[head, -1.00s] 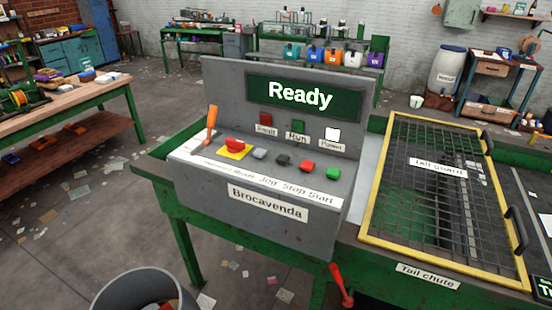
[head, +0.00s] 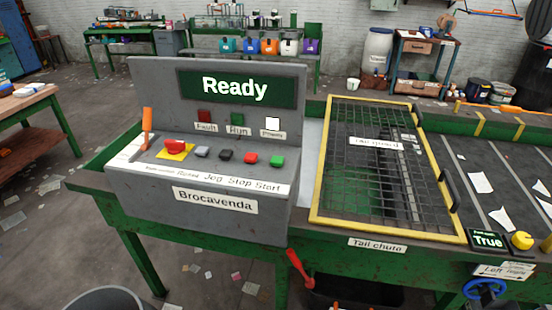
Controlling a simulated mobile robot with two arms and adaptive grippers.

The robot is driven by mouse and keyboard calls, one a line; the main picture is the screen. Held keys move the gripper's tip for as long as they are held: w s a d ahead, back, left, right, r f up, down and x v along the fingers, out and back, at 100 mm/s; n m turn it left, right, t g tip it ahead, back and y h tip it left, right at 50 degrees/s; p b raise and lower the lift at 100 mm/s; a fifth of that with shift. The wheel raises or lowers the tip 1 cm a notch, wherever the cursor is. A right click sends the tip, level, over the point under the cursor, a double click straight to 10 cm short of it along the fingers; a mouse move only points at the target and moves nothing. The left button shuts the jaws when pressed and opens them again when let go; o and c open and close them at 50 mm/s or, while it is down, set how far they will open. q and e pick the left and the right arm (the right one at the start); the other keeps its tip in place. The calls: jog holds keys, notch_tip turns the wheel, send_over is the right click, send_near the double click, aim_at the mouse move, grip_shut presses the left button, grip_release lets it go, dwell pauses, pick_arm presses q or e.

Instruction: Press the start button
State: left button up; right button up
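The green start button (head: 277,161) is at the right end of the button row on the grey control panel (head: 130,190), above the word "Start" on the label strip. Left of it are a red button (head: 250,158) above "Stop", a black button (head: 226,155), a grey button (head: 202,152) and a red emergency-type button (head: 174,147) on a yellow plate. The display (head: 236,88) reads "Ready". The white Power lamp (head: 272,124) looks bright, while the red Fault and green Run lamps look dark. Neither of my grippers is in view.
An orange-handled lever (head: 147,128) stands at the panel's left. The yellow-framed mesh guard (head: 316,180) lies over the tail chute on the right. A red lever (head: 299,268) hangs below the panel. A bin (head: 108,300) stands on the floor at the lower left.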

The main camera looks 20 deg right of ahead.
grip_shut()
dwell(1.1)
